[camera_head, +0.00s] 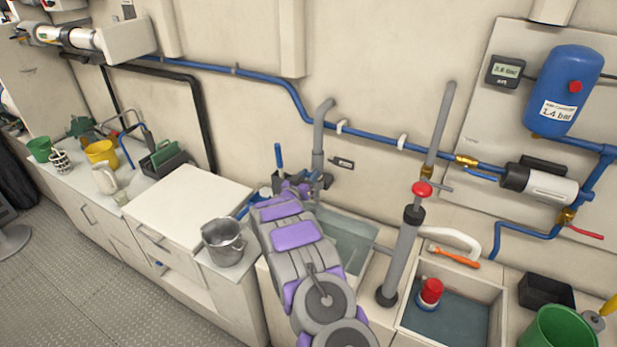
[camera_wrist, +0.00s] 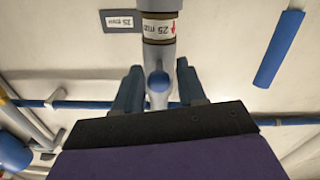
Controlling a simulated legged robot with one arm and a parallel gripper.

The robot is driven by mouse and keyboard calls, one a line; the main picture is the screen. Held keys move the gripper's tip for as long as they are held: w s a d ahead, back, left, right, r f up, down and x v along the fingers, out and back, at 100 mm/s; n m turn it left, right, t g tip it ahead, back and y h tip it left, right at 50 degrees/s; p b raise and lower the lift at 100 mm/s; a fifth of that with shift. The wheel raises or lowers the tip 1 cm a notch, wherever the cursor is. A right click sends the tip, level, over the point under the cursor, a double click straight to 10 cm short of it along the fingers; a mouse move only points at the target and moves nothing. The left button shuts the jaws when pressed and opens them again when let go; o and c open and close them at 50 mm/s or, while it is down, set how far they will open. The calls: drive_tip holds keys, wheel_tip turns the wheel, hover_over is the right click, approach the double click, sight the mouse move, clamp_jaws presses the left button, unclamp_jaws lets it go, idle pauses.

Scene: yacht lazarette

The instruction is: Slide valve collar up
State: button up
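A grey vertical pipe (camera_head: 319,150) stands against the back wall, with a blue lever handle (camera_head: 278,155) to its left. My arm hides the lower valve in the head view.
A blue pipe (camera_head: 378,138) runs along the wall. A small plate (camera_head: 343,163) is right of the valve. A grey hand pump (camera_head: 402,255) stands right of my arm, near an open sink (camera_head: 346,240). A metal pot (camera_head: 223,243) sits on the counter to the left.

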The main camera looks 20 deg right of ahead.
sight(314, 156)
clamp_jaws()
drive_tip(key=shift+r, duration=0.1)
idle(0.3)
wheel_tip(314, 156, up, 6)
drive_tip(key=p, duration=0.4)
drive_tip(key=shift+r+p, duration=0.1)
drive_tip(key=shift+p, duration=0.3)
drive_tip(key=shift+o, duration=1.2)
unclamp_jaws()
drive_tip(key=shift+a, duration=0.1)
drive_tip(key=p+v, duration=0.1)
drive_tip(key=v, duration=1.6)
drive_tip(key=shift+a+f, duration=0.2)
drive_tip(key=shift+f, duration=0.05)
